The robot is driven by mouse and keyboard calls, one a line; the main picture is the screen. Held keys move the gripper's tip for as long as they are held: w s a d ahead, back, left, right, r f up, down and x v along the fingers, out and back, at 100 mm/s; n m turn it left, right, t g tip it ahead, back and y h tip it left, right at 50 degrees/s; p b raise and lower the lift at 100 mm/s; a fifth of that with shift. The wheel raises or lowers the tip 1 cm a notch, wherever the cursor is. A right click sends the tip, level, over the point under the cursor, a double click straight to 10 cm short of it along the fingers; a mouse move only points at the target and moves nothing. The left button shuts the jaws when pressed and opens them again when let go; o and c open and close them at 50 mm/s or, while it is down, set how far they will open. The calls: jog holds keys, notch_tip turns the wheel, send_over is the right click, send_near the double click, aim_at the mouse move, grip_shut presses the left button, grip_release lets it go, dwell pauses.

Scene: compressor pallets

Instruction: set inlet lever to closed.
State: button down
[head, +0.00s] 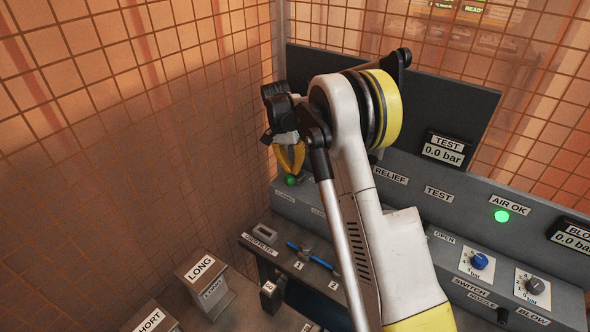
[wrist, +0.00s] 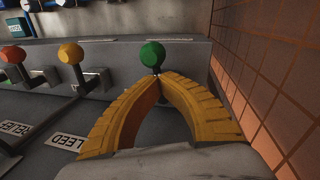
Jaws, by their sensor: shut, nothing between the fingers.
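A lever with a green ball knob (wrist: 152,53) stands at the end of the grey panel, beside the mesh wall; I take it as the inlet lever, but its name label is not readable. The knob also shows in the head view (head: 291,180), just below my fingertips. My gripper (wrist: 157,76) has its yellow fingers closed to a point with nothing between them. The tips overlap the lower edge of the green knob in the wrist view; I cannot tell whether they touch. In the head view my gripper (head: 291,170) points down at the panel.
An orange-knobbed lever (wrist: 70,53) and a red-knobbed lever (wrist: 12,55) stand left of the green one, near BLEED and RELIEF labels. The mesh wall (wrist: 275,70) is close on the right. LONG (head: 200,268) and SHORT (head: 150,320) holders stand below.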

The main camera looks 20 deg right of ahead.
jog(key=shift+w+m, duration=0.15)
jog(key=shift+m, duration=0.35)
jog(key=c, duration=1.5)
grip_release()
jog(key=shift+c, duration=0.2)
jog(key=shift+a+r, duration=0.1)
notch_tip(320, 180, up, 12)
jog(key=w+a, duration=0.1)
jog(key=w, duration=0.1)
jog(key=shift+a+f, duration=0.2)
